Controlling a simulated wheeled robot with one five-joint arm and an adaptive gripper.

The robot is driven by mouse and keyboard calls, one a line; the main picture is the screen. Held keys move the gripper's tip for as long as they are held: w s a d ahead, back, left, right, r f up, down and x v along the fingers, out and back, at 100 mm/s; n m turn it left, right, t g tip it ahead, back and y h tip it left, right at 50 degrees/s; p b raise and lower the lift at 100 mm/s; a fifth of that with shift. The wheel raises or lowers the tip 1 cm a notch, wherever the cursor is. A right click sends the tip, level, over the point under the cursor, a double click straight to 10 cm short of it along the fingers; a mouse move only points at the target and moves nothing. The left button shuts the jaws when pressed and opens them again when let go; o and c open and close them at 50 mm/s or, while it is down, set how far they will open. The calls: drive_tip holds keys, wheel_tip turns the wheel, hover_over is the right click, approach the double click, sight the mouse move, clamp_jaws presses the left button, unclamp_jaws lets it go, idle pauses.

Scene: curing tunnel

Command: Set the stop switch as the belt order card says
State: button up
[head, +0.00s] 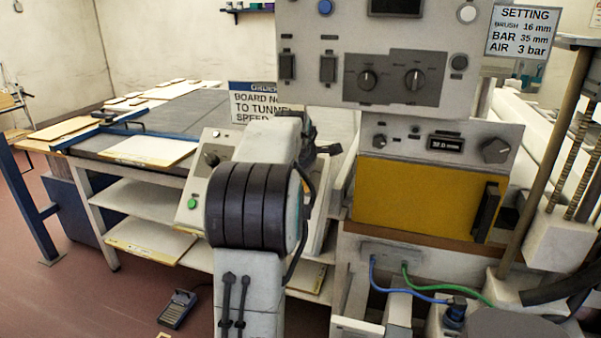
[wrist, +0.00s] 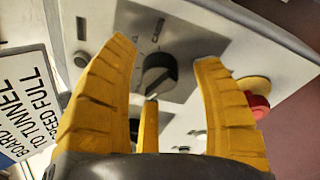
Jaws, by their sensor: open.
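The belt order card (head: 258,102) stands behind my arm in the head view and reads "BOARD NO", "TO TUNNEL", "SPEED"; my arm covers part of it. In the wrist view the card (wrist: 24,108) is turned sideways and shows "SPEED FULL". A tilted grey control panel (head: 196,199) carries a dark rotary knob (wrist: 160,73), a red mushroom button (wrist: 257,106) on yellow and a green button (head: 192,203). Which control is the stop switch is not readable. My gripper (wrist: 166,52) is open and empty, its yellow fingers around the knob in the picture; contact cannot be told.
A large control panel (head: 382,51) with several knobs hangs above a yellow-fronted unit (head: 405,196). A setting sign (head: 522,32) reads brush 16 mm, bar 35 mm, air 3 bar. The belt table (head: 190,110) with boards stands left. A foot pedal (head: 178,308) lies on the floor.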

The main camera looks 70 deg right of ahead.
drive_tip(key=shift+d+f, duration=0.25)
drive_tip(key=shift+f, duration=0.05)
drive_tip(key=shift+c, duration=0.2)
drive_tip(key=shift+w, duration=0.1)
drive_tip(key=c, duration=1.2)
drive_tip(key=shift+o, duration=0.2)
drive_tip(key=shift+f+m+b, duration=0.1)
drive_tip(key=shift+m+b, duration=0.6)
drive_tip(key=shift+m, duration=0.4)
drive_tip(key=shift+m+h+b, duration=0.4)
drive_tip(key=shift+m+b, duration=0.35)
drive_tip(key=shift+m, duration=1.05)
